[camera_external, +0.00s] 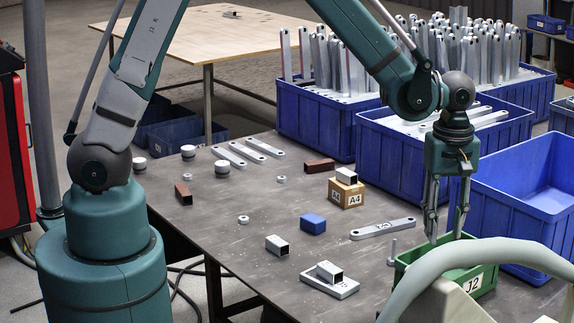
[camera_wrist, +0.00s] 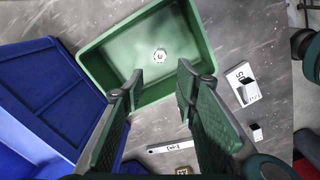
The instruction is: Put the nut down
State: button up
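A light hexagonal nut (camera_wrist: 160,55) lies on the floor of the green bin (camera_wrist: 98,70) in the wrist view. The same bin, labelled J2, stands at the table's right front in the external view (camera_external: 483,283); the nut inside it is hidden there. My gripper (camera_wrist: 160,75) is open, with its two fingers spread and nothing between them. It points down at the bin. In the external view, my gripper (camera_external: 446,238) has its fingertips at the bin's opening. The nut is apart from both fingers.
Blue crates (camera_external: 525,195) stand right behind the green bin, and a pale curved arm-like part (camera_external: 480,252) is in front. A bolt (camera_external: 391,252) stands left of the bin. Bracket pieces (camera_external: 383,229), small rings (camera_external: 243,219) and blocks (camera_external: 313,223) are spread over the table.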

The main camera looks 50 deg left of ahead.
dwell(0.4)
jog(key=s+a+r+m+t+h, duration=0.1)
jog(key=s+a+r+m+t, duration=0.15)
jog(key=a+r, duration=0.7)
jog(key=s+a+r+m+t, duration=0.1)
jog(key=s+a+r+m, duration=0.2)
jog(key=a+r, duration=0.6)
jog(key=s+a+r+m+t, duration=0.2)
jog(key=s+a+m, duration=0.1)
jog(key=s+a, duration=0.4)
jog(key=s+a+r+m+t+y, duration=0.1)
jog(key=s+a+r+m, duration=0.1)
jog(key=s+a, duration=0.5)
jog(key=a+m, duration=0.1)
jog(key=a, duration=0.2)
jog(key=shift+s+a+r+t, duration=0.15)
jog(key=shift+s+a+t, duration=0.15)
jog(key=shift+a+t, duration=0.1)
jog(key=shift+o, duration=0.5)
jog(key=shift+a, duration=0.1)
